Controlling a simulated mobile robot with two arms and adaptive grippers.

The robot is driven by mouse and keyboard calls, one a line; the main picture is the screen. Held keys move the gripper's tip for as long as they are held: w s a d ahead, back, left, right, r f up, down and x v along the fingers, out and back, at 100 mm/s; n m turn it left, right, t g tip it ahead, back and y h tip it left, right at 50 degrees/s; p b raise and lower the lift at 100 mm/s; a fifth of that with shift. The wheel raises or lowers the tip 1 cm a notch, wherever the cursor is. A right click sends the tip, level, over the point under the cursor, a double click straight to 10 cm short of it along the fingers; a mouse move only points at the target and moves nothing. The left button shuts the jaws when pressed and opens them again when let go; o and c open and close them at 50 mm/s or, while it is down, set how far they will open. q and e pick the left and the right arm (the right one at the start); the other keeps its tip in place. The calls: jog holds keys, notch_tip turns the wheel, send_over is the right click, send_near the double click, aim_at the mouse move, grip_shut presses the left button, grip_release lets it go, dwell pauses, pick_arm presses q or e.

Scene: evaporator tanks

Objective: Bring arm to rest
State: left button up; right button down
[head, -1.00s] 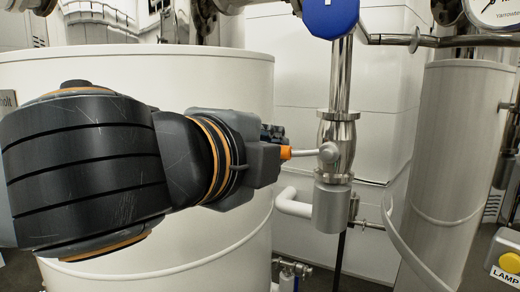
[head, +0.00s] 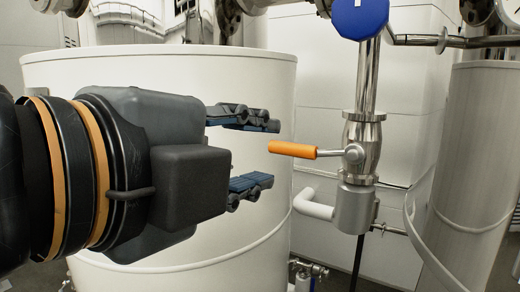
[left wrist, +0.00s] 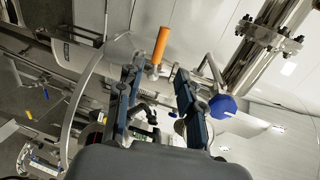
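My left gripper (head: 250,152) comes in from the left in the head view. Its two fingers are spread apart with nothing between them. An orange valve handle (head: 292,149) on a steel pipe valve (head: 362,148) lies just to the right of the fingertips, apart from them, and points left, nearly level. In the left wrist view my gripper (left wrist: 152,82) is also open, and the orange handle (left wrist: 160,45) shows beyond the fingertips. My right gripper is in neither view.
A large white tank (head: 200,75) stands behind my left gripper. A blue round part (head: 360,17) sits on the pipe above the valve. A second pale tank (head: 475,150) stands at the right. A white pipe elbow (head: 313,204) is below the handle.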

pick_arm(q)
jog(key=shift+v, duration=1)
